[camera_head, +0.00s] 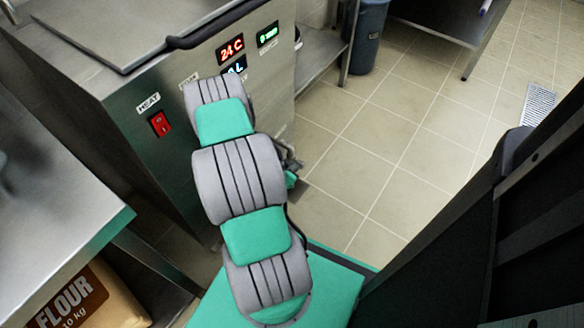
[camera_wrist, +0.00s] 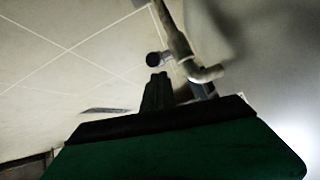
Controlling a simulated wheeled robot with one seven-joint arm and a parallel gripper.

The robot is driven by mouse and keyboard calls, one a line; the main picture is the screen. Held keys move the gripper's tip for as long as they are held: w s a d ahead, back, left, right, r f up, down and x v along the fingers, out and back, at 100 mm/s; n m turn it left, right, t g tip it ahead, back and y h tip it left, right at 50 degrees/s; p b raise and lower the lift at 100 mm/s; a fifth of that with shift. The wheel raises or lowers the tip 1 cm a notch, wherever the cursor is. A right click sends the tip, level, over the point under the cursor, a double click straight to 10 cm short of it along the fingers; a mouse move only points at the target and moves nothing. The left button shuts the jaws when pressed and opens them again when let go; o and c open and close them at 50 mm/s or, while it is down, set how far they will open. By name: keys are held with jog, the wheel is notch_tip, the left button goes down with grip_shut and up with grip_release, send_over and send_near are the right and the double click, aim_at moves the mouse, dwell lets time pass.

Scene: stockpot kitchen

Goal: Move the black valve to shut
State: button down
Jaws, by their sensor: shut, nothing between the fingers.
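The wrist view shows a metal pipe fitting (camera_wrist: 178,38) with a round end and a pale bent end by the steel wall. My gripper (camera_wrist: 157,80) is shut and empty. In the head view my arm hides the valve and most of my gripper, low beside the steel cooker (camera_head: 140,90).
The cooker has a red heat switch (camera_head: 160,124) and lit displays (camera_head: 231,49). A steel table (camera_head: 55,200) stands at the left, above a flour bag (camera_head: 95,298). A grey bin (camera_head: 368,35) stands at the back.

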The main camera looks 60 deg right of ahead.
jog(key=shift+w+a+f, duration=0.1)
jog(key=shift+a+f, duration=0.05)
jog(key=shift+f, duration=0.15)
